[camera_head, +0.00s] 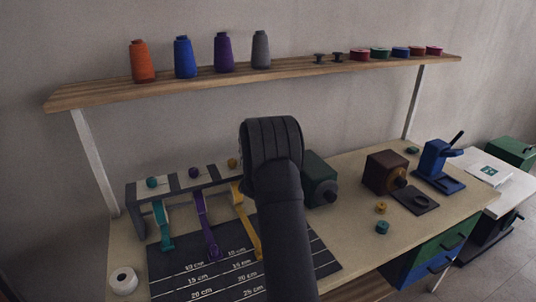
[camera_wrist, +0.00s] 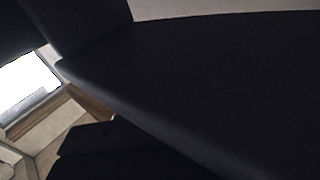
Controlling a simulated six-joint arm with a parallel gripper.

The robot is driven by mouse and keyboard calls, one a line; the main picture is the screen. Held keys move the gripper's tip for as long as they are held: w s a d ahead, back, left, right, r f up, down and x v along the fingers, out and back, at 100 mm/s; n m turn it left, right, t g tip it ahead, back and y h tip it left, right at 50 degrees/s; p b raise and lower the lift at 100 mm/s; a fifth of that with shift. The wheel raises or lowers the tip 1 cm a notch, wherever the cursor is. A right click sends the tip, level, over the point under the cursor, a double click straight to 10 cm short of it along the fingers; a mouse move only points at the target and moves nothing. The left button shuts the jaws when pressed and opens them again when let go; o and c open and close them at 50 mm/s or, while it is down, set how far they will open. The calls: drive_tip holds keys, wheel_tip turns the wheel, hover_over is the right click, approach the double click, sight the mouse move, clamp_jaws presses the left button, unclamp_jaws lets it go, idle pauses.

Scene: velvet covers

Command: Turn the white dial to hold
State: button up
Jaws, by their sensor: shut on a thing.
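No white dial can be picked out in either view; my arm blocks the middle of the head view. A dark green box (camera_head: 317,172) with a dark round knob (camera_head: 326,191) stands just right of my arm, partly covered by it. A brown box (camera_head: 384,166) with a round dark knob (camera_head: 399,182) stands farther right. My gripper is hidden behind my arm in the head view. Large dark surfaces fill most of the wrist view; I cannot tell fingers from other things there, nor what is between them.
A dark marked mat (camera_head: 168,284) and a rack (camera_head: 133,197) with teal, purple and yellow straps lie left. A white roll (camera_head: 123,281) sits front left. A blue press (camera_head: 437,168) stands right. A wooden shelf (camera_head: 290,71) holds spools above. Two small pieces lie front right.

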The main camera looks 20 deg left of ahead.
drive_tip(key=o, duration=1)
drive_tip(key=shift+c, duration=0.2)
drive_tip(key=shift+s, duration=0.1)
drive_tip(key=s+d, duration=0.2)
drive_tip(key=s, duration=1.5)
